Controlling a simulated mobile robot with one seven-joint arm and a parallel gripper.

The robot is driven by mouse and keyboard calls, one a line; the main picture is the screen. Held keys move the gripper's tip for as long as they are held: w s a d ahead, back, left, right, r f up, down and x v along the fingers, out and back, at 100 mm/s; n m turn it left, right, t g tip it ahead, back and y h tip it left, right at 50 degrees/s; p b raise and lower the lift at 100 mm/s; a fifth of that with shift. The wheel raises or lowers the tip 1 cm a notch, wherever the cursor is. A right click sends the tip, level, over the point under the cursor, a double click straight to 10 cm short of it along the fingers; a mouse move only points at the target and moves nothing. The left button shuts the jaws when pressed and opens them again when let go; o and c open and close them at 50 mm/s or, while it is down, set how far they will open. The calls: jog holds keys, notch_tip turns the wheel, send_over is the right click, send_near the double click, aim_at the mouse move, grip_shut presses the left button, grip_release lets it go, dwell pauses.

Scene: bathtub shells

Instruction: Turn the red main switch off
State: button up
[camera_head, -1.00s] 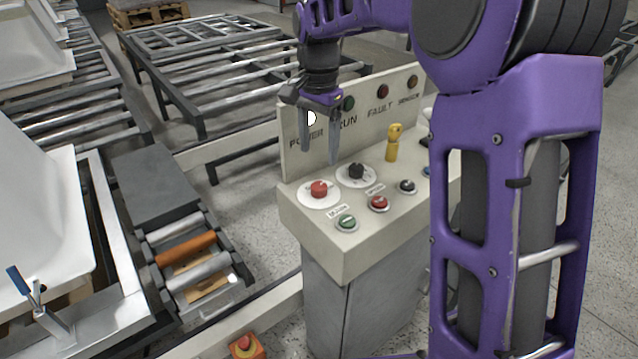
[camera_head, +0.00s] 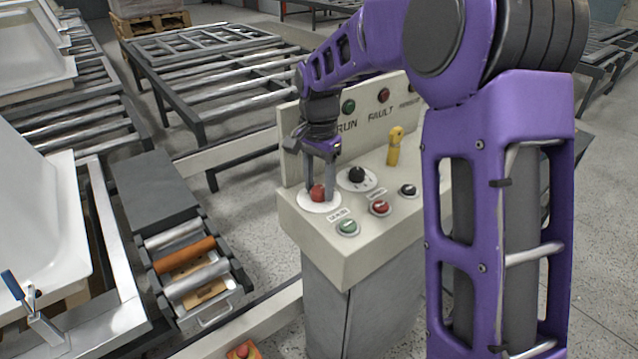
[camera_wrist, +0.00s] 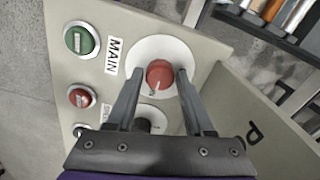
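The red main switch (camera_head: 318,193) is a round knob on a white disc at the front left of the control panel's top. In the wrist view the red knob (camera_wrist: 160,75) has a small pale mark on its rim, toward the bottom of the picture. A label reading MAIN (camera_wrist: 113,57) lies beside its disc. My gripper (camera_head: 319,196) points down over the knob, with one finger on each side. In the wrist view my gripper (camera_wrist: 160,72) is open, its fingertips flanking the knob with a small gap showing on each side.
A black rotary knob (camera_head: 356,174) on its own white disc sits close behind. A green button (camera_head: 347,227), a red button (camera_head: 379,207) and a black selector (camera_head: 408,189) line the front. A yellow handle (camera_head: 394,147) stands upright farther right. The panel's backboard (camera_head: 291,150) rises behind my gripper.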

grip_shut()
jog(key=shift+n, duration=0.3)
jog(key=n+p, duration=0.2)
jog(key=n, duration=0.1)
jog(key=shift+r+n, duration=0.15)
jog(key=shift+n, duration=0.15)
jog(key=n+p, duration=0.2)
jog(key=n, duration=0.2)
jog(key=shift+n+p, duration=0.3)
jog(key=n+p, duration=0.2)
jog(key=n, duration=0.3)
jog(key=shift+n+p, duration=0.75)
jog(key=shift+n, duration=1.25)
